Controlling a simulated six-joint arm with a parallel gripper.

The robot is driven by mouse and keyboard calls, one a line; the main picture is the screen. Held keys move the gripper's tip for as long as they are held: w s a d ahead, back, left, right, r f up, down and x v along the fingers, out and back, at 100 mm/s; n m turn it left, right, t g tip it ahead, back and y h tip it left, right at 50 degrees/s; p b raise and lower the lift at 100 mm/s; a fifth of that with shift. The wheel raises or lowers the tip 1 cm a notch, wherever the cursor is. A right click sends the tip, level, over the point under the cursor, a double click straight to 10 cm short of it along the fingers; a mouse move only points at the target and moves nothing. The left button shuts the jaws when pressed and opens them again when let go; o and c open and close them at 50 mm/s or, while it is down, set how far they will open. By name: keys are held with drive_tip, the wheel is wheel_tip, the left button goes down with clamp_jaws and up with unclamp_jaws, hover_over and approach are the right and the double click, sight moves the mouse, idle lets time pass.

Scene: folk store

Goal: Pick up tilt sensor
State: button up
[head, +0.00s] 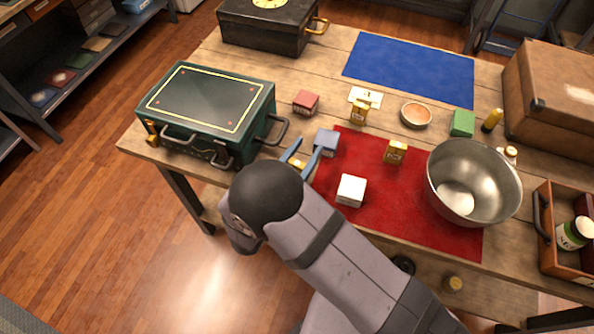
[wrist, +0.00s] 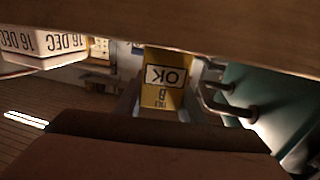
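A small yellow box marked "OK" (wrist: 165,75), which may be the tilt sensor, is between my gripper's fingers (wrist: 158,108) in the wrist view. The view is upside down, with the tabletop along its top edge. In the head view my gripper's blue fingers (head: 302,157) are apart near the table's front edge, with a bit of yellow (head: 297,163) between them. My arm hides much of it. I cannot tell whether the fingers press on the box. Two similar yellow items stand farther off: one on the red mat (head: 395,151), one behind it (head: 359,115).
A blue-grey block (head: 326,142) is close beside my gripper. A green toolbox (head: 205,105) with handles stands to the left. A white cube (head: 351,190) and a steel bowl (head: 473,180) are on the red mat (head: 410,222). The blue mat (head: 410,68) is bare.

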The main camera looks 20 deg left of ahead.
drive_tip(key=shift+c, duration=1.1)
drive_tip(key=shift+r, duration=0.15)
wheel_tip(320, 180, up, 10)
drive_tip(key=shift+b, duration=0.35)
wheel_tip(320, 180, up, 6)
drive_tip(key=p, duration=0.6)
